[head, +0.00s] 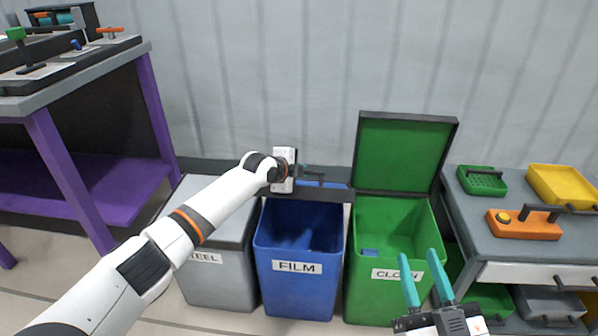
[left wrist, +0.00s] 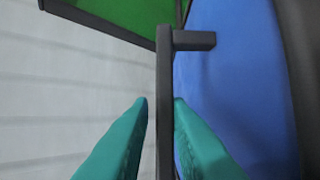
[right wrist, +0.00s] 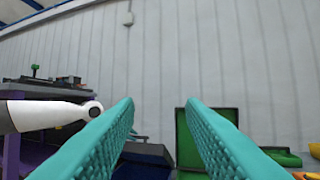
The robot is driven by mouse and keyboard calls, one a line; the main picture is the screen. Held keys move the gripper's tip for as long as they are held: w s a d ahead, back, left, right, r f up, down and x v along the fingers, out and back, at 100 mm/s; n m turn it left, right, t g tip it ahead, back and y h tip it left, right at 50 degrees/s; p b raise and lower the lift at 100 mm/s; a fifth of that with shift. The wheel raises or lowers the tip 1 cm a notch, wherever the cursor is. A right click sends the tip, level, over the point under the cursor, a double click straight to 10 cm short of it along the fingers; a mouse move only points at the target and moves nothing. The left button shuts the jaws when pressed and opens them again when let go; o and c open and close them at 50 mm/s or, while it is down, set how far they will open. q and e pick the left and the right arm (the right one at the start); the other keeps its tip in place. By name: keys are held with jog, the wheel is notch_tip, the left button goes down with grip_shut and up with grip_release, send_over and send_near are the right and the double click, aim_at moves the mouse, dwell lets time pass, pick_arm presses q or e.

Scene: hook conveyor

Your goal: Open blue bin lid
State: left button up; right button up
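The blue bin (head: 296,289), labelled FILM, stands between a grey bin and a green bin. Its lid (head: 335,197) is raised and seen nearly edge-on, and the inside of the bin shows below it. The lid's dark handle (head: 314,175) is at my left gripper (head: 304,172). My right gripper (head: 424,278) is open and empty, in front of the green bin.
The green bin (head: 372,301) has its lid (head: 404,150) standing open against the wall. The grey bin (head: 210,278) is covered by its lid. A purple-legged workbench (head: 125,67) stands at left. A grey table (head: 482,228) with an orange handled block (head: 524,227) and trays stands at right.

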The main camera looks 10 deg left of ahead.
pick_arm(q)
jog(key=shift+o, duration=1.4)
